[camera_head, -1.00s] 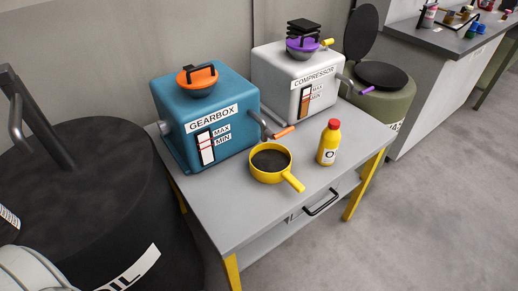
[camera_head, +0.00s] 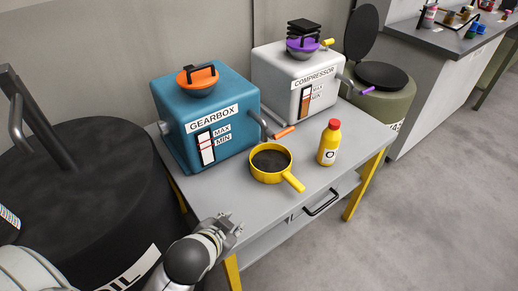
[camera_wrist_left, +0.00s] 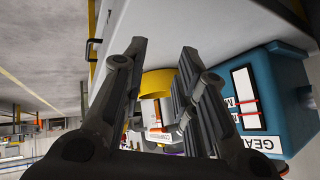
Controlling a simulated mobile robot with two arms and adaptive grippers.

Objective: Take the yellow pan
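The yellow pan (camera_head: 282,178) stands upright on the grey table (camera_head: 226,218), with dark contents and its handle pointing to the front right. In the left wrist view the pan (camera_wrist_left: 157,82) shows between and beyond the fingers, partly hidden by them. My left gripper (camera_head: 236,226) is at the table's front left edge, apart from the pan and to its lower left. The left wrist view shows its fingers (camera_wrist_left: 160,75) spread apart with nothing between them. My right gripper is not in view.
A blue gearbox (camera_head: 180,128) stands behind the pan, with an orange-handled spout beside it. A yellow bottle (camera_head: 328,146) stands right of the pan. A white compressor (camera_head: 280,82) is at the back. A large black barrel (camera_head: 90,215) is at the left. The table's front right is clear.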

